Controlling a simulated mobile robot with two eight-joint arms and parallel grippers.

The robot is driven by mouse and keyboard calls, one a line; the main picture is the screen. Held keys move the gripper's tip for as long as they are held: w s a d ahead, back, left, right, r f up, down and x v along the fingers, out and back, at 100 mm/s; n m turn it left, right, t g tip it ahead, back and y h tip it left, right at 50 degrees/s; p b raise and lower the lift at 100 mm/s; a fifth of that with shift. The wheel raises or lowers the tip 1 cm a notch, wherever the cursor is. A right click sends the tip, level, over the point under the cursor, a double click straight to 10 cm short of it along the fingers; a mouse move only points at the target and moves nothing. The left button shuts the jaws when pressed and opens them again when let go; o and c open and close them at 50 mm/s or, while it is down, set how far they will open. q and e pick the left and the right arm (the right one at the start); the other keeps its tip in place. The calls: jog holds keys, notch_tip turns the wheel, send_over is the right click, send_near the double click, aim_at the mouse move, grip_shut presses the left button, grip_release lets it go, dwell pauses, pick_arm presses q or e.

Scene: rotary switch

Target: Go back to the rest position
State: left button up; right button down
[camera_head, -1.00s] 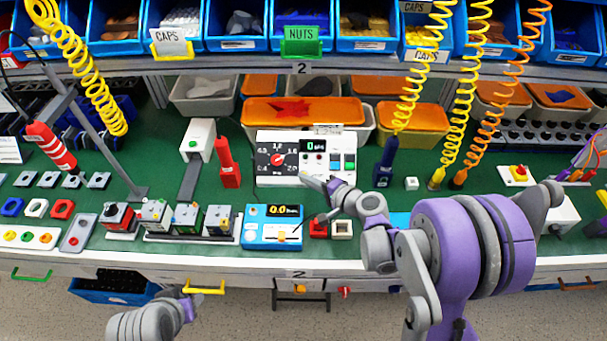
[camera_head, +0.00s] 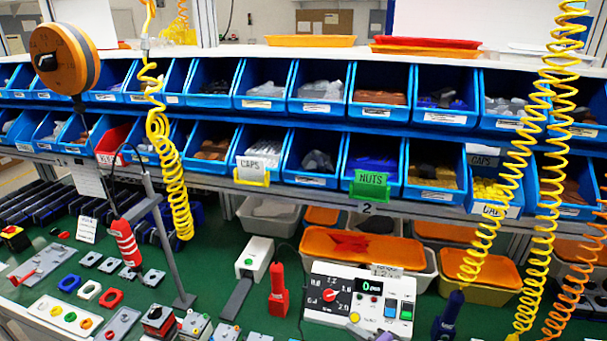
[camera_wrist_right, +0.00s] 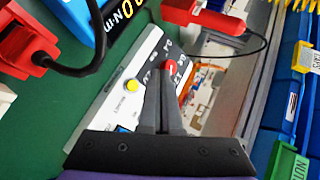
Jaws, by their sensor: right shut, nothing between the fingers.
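The white control panel (camera_head: 318,312) with a black dial face and a red rotary knob (camera_head: 330,295) stands on the green bench in the head view. In the wrist view the panel (camera_wrist_right: 112,108) lies beyond my right gripper (camera_wrist_right: 166,66), with the red knob (camera_wrist_right: 171,67) at the fingertips. The fingers are shut together and hold nothing. I cannot tell whether they touch the knob, and they hide part of the dial. No clear part of the right gripper shows in the head view. My left gripper is in neither current view.
Blue bins (camera_head: 320,92) line the shelves behind the bench. Yellow coiled cords (camera_head: 170,160) hang at left and right. A red tool (camera_head: 278,292) stands beside the panel, and a red-and-white tool (camera_head: 126,243) hangs at left. Orange-lidded boxes (camera_head: 362,246) sit behind the panel.

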jog(key=s+d+r+n+g+h, duration=0.1)
jog(key=s+n, duration=0.4)
jog(key=s, duration=0.6)
jog(key=s+d+r+n+g+h, duration=0.1)
jog(key=s+n+g+h, duration=0.3)
jog(key=s, duration=0.8)
jog(key=shift+d+r+n+h+p, duration=0.25)
jog(key=shift+d+n+h+p, duration=0.2)
jog(key=shift+d+h, duration=0.4)
